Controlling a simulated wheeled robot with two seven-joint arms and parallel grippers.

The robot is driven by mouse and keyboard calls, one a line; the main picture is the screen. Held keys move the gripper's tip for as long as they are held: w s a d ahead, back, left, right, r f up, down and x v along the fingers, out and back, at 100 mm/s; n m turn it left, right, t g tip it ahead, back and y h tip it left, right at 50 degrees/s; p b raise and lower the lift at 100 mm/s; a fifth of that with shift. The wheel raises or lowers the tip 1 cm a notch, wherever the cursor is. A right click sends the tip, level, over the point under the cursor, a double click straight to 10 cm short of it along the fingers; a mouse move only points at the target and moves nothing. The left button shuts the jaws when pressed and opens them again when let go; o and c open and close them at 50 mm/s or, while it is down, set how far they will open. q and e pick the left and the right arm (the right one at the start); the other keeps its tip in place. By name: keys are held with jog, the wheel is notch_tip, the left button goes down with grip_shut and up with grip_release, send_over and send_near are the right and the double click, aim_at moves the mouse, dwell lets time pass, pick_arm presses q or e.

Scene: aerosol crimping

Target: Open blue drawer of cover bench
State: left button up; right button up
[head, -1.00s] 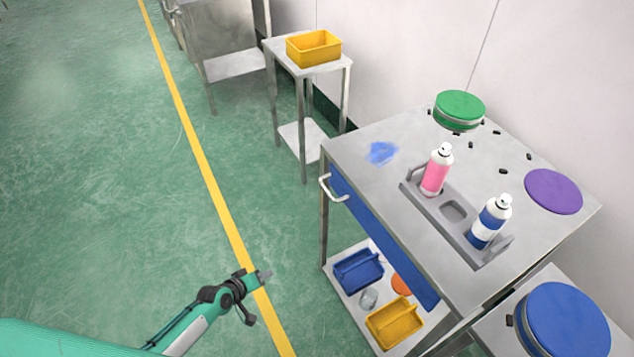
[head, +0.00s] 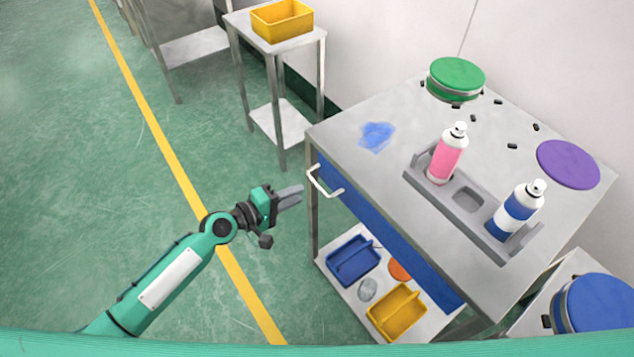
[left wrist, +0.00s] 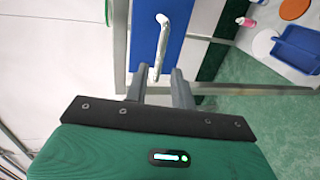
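The blue drawer (head: 385,232) is in the front of the steel cover bench, under its top (head: 400,160). Its front looks flush with the bench. A pale bar handle (head: 324,182) sticks out near its far left end. My left gripper (head: 300,193) is just left of the handle in the head view, its fingers pointing at it. In the left wrist view the fingers (left wrist: 158,85) stand apart with a gap, and the handle (left wrist: 160,48) lies ahead of that gap, apparently not gripped. My right gripper is not in view.
On the bench top are a grey holder (head: 465,200) with a pink can (head: 447,158) and a blue can (head: 515,212), a green lid (head: 456,76) and a purple disc (head: 568,164). The lower shelf holds blue (head: 352,258) and yellow (head: 396,310) trays. Floor left of the bench is clear.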

aim_at(316, 186)
pick_arm(q)
jog(key=x, duration=0.7)
jog(key=shift+w+d+f, duration=0.1)
jog(key=shift+w+d, duration=0.15)
jog(key=shift+d, duration=0.05)
jog(key=shift+c, duration=0.5)
grip_shut()
